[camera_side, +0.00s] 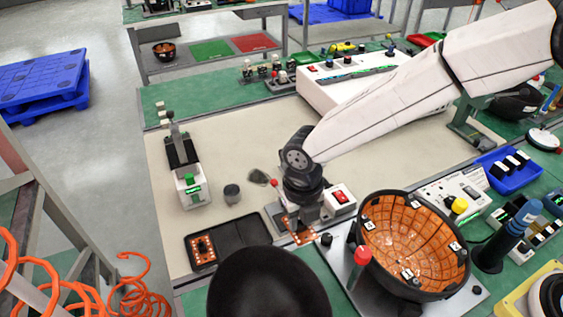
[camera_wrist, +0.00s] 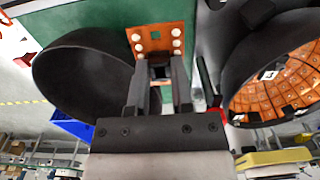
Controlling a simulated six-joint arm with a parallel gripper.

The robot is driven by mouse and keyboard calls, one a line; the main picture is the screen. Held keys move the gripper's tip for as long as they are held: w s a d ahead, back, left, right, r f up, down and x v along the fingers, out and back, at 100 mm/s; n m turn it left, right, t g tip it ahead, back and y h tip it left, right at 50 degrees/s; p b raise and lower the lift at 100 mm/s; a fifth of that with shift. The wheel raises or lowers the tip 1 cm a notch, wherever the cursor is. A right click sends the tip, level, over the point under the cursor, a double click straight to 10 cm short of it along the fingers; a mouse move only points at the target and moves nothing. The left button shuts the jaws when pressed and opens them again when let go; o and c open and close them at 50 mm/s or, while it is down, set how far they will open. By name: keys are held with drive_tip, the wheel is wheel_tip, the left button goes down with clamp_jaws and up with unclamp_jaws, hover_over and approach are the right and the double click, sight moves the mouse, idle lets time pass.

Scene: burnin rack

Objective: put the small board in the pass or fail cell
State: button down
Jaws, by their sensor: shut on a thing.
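My gripper (camera_side: 301,208) is shut on a small orange board (camera_side: 299,232) with pale round spots. In the wrist view the board (camera_wrist: 156,41) sticks out past the fingertips (camera_wrist: 160,72). In the side view it hangs just right of a black two-part tray (camera_side: 230,241). A similar orange board (camera_side: 202,248) lies in the tray's left part; the right part looks empty. I cannot tell whether the held board touches anything below. Green (camera_side: 211,49) and red (camera_side: 254,43) panels lie on the back bench; no cell labels are readable.
A dark bowl lined with orange boards (camera_side: 413,243) stands on a plate to the right, beside a red-capped post (camera_side: 361,256). A dark dome (camera_side: 268,285) fills the front. The beige mat's left middle is mostly clear.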

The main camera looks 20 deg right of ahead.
drive_tip(key=w+a+f, duration=0.4)
drive_tip(key=w, duration=0.3)
hover_over(253, 231)
drive_tip(key=shift+s+d+f, duration=0.1)
drive_tip(key=shift+s+f, duration=0.05)
drive_tip(key=shift+f, duration=2.4)
drive_tip(key=shift+f, duration=0.15)
drive_tip(key=shift+f, duration=1.65)
drive_tip(key=shift+f, duration=0.15)
drive_tip(key=c, duration=0.8)
unclamp_jaws()
